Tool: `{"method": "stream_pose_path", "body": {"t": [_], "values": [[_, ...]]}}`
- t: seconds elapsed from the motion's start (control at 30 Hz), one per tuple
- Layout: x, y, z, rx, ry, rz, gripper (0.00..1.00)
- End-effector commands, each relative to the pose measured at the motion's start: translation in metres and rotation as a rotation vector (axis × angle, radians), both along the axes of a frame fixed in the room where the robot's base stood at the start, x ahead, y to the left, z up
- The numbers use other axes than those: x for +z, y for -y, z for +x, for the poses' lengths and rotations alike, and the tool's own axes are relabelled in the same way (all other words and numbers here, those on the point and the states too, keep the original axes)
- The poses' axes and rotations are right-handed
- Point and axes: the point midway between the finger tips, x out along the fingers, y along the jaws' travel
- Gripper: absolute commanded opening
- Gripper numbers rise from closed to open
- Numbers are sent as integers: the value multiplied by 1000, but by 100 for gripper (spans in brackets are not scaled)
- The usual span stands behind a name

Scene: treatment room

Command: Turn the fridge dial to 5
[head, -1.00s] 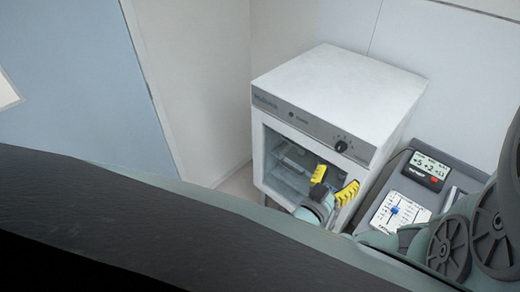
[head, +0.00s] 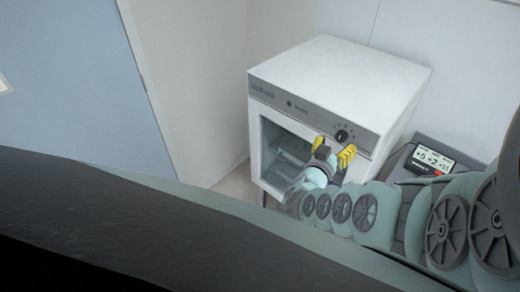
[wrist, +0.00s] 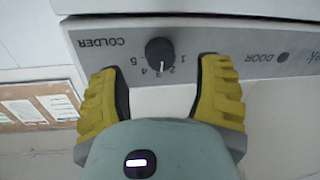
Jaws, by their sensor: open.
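The fridge (head: 335,85) is a small white cabinet with a glass door and a grey control strip along its top front edge. Its black dial (head: 340,135) sits near the right end of that strip. In the wrist view the dial (wrist: 160,52) appears upside down, with numbers around its lower side and "COLDER" beside the 5. Its white pointer line is around the 3, between the 4 and the 2. My gripper (head: 333,149) is open and empty, just in front of the dial. In the wrist view its yellow fingers (wrist: 160,72) stand either side of the dial, apart from it.
A grey device with a lit display (head: 432,161) stands right of the fridge, partly behind my arm. A round "DOOR" indicator (wrist: 282,57) is on the same strip. Posters (wrist: 40,108) hang on the wall. Walls stand close behind the fridge.

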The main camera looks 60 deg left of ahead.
Motion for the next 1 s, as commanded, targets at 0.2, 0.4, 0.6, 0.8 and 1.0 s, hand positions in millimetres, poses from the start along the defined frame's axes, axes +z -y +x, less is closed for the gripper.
{"method": "stream_pose_path", "body": {"t": [0.2, 0.4, 0.6, 0.8, 1.0], "values": [[-1, -12, 24, 4, 3, 2, 65], [-1, -13, 29, 4, -2, 0, 65], [0, -13, 29, 4, -2, 0, 65], [0, -13, 30, 3, -2, 0, 50], [0, -13, 30, 3, -2, 0, 29]]}}
